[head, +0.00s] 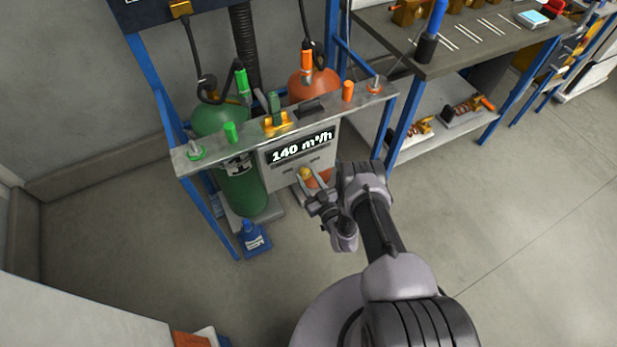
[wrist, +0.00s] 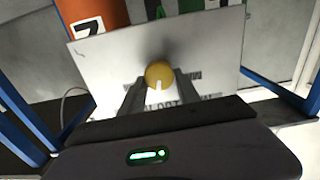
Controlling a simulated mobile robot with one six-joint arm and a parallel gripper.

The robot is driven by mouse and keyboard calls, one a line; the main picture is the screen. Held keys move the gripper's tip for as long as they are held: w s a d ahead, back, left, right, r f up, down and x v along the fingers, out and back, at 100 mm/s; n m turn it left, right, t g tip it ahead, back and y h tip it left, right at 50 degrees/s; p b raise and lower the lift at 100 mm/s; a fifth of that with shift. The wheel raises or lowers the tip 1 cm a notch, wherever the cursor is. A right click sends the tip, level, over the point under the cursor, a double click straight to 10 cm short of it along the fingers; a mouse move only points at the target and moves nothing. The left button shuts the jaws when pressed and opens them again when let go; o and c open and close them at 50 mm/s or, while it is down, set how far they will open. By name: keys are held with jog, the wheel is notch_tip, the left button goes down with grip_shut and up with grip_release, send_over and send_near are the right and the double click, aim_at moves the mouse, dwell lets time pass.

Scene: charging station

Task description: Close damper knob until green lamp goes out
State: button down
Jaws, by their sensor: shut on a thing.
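The damper knob is a round yellow knob (head: 305,173) on the front of a light grey panel (head: 287,176), below a display (head: 300,147) reading 140 m³/h. In the wrist view the knob (wrist: 159,72) shows a white pointer mark, pointing toward the bottom of the picture. My gripper (wrist: 159,84) is shut on the knob, one finger on each side. In the head view my gripper (head: 308,181) reaches the panel from the lower right. Panel lettering is partly hidden behind the fingers. I cannot make out a lit green lamp on the panel.
A green cylinder (head: 241,190) and an orange cylinder (head: 310,84) stand behind the grey rail (head: 225,147). Blue frame posts (head: 225,222) flank the panel. A workbench (head: 470,48) is at right. The floor at right is clear.

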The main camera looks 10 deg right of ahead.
jog(key=c, duration=0.9)
grip_release()
jog(key=p+v, duration=0.3)
jog(key=v, duration=1.4)
jog(key=shift+s+d, duration=0.1)
jog(key=shift+s, duration=0.15)
